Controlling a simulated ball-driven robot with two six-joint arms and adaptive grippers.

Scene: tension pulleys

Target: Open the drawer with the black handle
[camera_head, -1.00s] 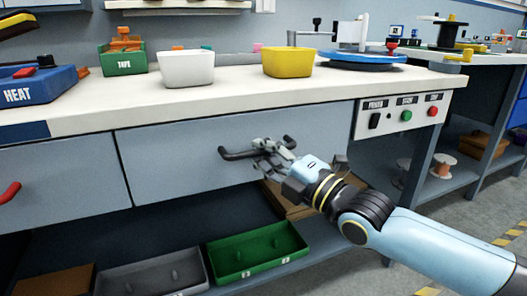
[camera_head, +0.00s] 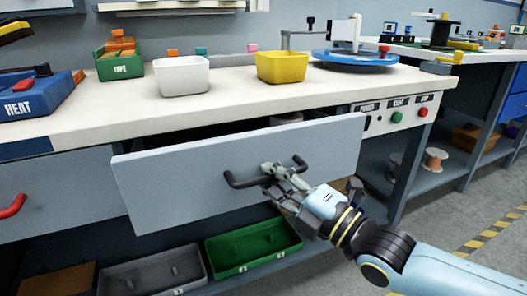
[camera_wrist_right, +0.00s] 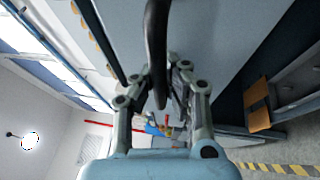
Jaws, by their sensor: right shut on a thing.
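The drawer (camera_head: 200,189) with the black handle (camera_head: 242,182) stands partly open in the head view, its grey front clear of the bench, with a dark gap above it. My right gripper (camera_head: 275,174) is shut on the right part of the black handle. In the right wrist view the handle (camera_wrist_right: 156,40) runs down between the fingers of my right gripper (camera_wrist_right: 160,95). Little of the drawer's inside shows. My left gripper is not in view.
A drawer with a red handle (camera_head: 13,206) is shut at the left. The white bin (camera_head: 181,76) and yellow bin (camera_head: 281,67) stand on the worktop above. A green tray (camera_head: 252,248) and a grey tray (camera_head: 152,274) lie on the shelf below.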

